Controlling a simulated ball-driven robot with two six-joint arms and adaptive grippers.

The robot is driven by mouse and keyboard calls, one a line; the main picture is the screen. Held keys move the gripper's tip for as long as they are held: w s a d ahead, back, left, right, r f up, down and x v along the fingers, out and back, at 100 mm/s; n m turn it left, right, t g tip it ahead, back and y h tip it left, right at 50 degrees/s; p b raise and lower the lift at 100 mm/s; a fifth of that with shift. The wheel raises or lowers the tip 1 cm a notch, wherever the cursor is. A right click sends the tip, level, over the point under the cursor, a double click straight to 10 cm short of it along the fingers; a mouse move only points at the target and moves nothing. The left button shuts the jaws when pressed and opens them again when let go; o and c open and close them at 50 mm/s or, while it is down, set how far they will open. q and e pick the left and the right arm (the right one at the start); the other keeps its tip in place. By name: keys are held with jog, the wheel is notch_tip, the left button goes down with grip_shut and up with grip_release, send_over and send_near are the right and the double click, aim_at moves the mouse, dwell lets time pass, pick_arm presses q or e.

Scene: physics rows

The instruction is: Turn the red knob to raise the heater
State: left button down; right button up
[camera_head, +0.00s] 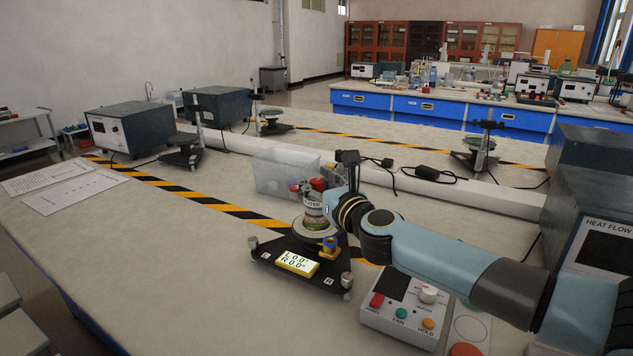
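The heater apparatus stands on the near bench, on a black three-cornered base (270,256) with a yellow readout (298,263) showing zeros. Its round stack (314,212) rises from the base, and a small red knob (318,184) shows near its top. My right arm comes in from the right, and my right gripper (332,192) is at the upper right side of the stack, close beside the red knob. My own wrist hides most of the fingers, so I cannot tell whether they touch the knob. My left gripper is not in view.
A control box (400,312) with buttons and a white dial lies in front, under my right arm. A clear bin (272,172) stands behind the stack. A dark heat-flow unit (600,215) is at the right.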

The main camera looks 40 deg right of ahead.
jog(key=shift+o, duration=0.8)
jog(key=shift+w, duration=0.1)
jog(key=v, duration=1.2)
